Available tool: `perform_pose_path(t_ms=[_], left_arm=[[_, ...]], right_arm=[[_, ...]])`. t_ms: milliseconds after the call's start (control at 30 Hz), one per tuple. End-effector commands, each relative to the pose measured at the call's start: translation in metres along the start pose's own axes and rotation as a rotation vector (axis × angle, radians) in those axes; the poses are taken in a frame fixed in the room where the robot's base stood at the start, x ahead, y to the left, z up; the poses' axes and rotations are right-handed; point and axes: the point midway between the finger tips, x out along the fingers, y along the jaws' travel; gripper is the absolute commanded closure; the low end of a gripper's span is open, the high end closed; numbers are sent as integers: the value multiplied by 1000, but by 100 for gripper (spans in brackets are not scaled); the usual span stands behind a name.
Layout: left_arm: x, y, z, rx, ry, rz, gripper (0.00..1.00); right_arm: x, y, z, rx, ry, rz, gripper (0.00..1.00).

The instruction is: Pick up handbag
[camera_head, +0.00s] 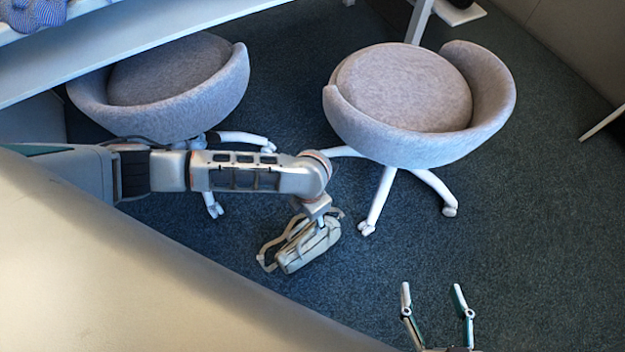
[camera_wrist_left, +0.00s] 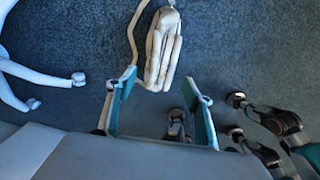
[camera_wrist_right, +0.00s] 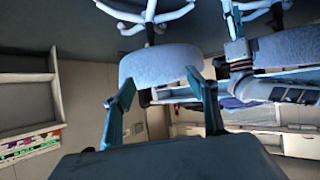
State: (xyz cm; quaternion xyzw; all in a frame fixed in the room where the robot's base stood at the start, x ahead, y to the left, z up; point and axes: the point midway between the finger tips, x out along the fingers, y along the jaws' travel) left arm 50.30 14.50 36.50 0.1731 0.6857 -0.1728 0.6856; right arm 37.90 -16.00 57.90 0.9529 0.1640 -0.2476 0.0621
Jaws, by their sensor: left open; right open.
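The handbag (camera_head: 310,248) is a small pale beige-grey bag with a strap, lying on the dark carpet in the head view. In the left wrist view the handbag (camera_wrist_left: 163,52) is just past the fingertips, roughly between their lines, with its strap running up to the left. My left gripper (camera_head: 316,218) reaches down over the bag; its fingers are small and partly hidden there. The left wrist view shows the left gripper (camera_wrist_left: 158,84) open with nothing held. My right gripper (camera_head: 431,288) is open and empty, at the bottom, right of the bag.
A grey swivel chair (camera_head: 405,90) stands behind and right of the bag, its white legs close by. Another grey chair (camera_head: 175,75) is at left, under a white table edge (camera_head: 140,48). A beige surface (camera_head: 110,270) fills the lower left. Carpet at right is clear.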

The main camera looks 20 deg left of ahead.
Motion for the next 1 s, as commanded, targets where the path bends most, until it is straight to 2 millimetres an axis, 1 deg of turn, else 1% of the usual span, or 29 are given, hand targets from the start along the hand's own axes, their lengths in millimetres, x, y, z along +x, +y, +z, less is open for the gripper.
perform_pose_path(t_ms=[33,133,367,533,600,700,900,933,967,1000], left_arm=[[8,-1,-3,2,6,-2,48],[20,-2,-4,2,8,-4,48],[37,-4,-5,0,6,-4,48],[65,-9,-12,-1,13,-9,48],[74,-8,-12,-2,12,-8,48],[79,-7,-9,-1,6,-3,48],[75,-4,-4,-1,-3,1,48],[75,-4,-4,-1,-3,1,53],[75,-4,-4,-1,-3,1,61],[75,-4,-4,-1,-2,1,72]], right_arm=[[1,-2,1,7,0,-3,42],[2,-5,-1,23,9,-8,42],[4,-10,-8,49,29,-16,42],[7,-16,-12,91,49,-27,42],[8,-20,-16,123,63,-35,42],[9,-24,-20,150,76,-42,42],[8,-24,-27,154,90,-43,42],[8,-24,-27,153,90,-43,42],[8,-24,-27,153,90,-43,42],[8,-24,-27,153,90,-43,42]])
